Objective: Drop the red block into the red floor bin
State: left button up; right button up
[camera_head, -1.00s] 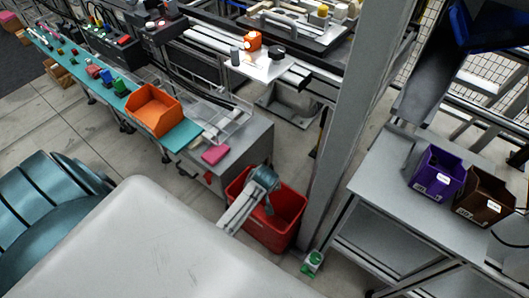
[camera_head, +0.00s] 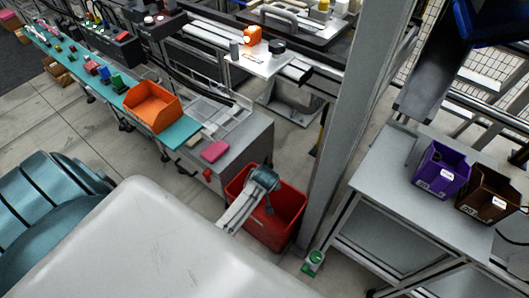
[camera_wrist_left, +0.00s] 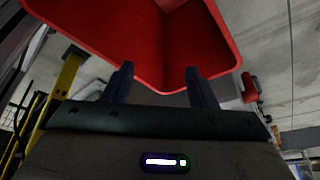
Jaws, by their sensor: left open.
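The red floor bin (camera_head: 291,222) stands on the floor between a grey cabinet and a grey post. In the left wrist view its red wall (camera_wrist_left: 100,40) fills the top, just beyond my fingers. My left gripper (camera_wrist_left: 160,82) is open with nothing between its fingers. In the head view my left arm's end is over the bin, and its fingers are hard to make out. I cannot pick out the red block for certain. A small reddish block (camera_head: 91,67) lies on the teal shelf. Part of the bin's inside is hidden by my arm. My right gripper is not in view.
An orange bin (camera_head: 152,106) and a pink pad (camera_head: 215,151) are near the teal shelf's end. The grey post (camera_head: 345,130) stands close right of the red bin. A purple bin (camera_head: 441,170) and a brown bin (camera_head: 486,194) stand on the right table.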

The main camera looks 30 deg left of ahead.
pick_arm(q)
jog(key=p+v, duration=0.2)
jog(key=v, duration=0.8)
jog(key=shift+d+r, duration=0.15)
jog(key=shift+r, duration=0.2)
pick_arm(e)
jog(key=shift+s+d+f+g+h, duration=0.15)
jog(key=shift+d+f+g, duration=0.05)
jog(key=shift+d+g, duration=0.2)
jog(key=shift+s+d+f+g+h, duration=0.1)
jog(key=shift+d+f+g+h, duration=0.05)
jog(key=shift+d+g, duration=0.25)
pick_arm(q)
jog(key=shift+s, duration=0.1)
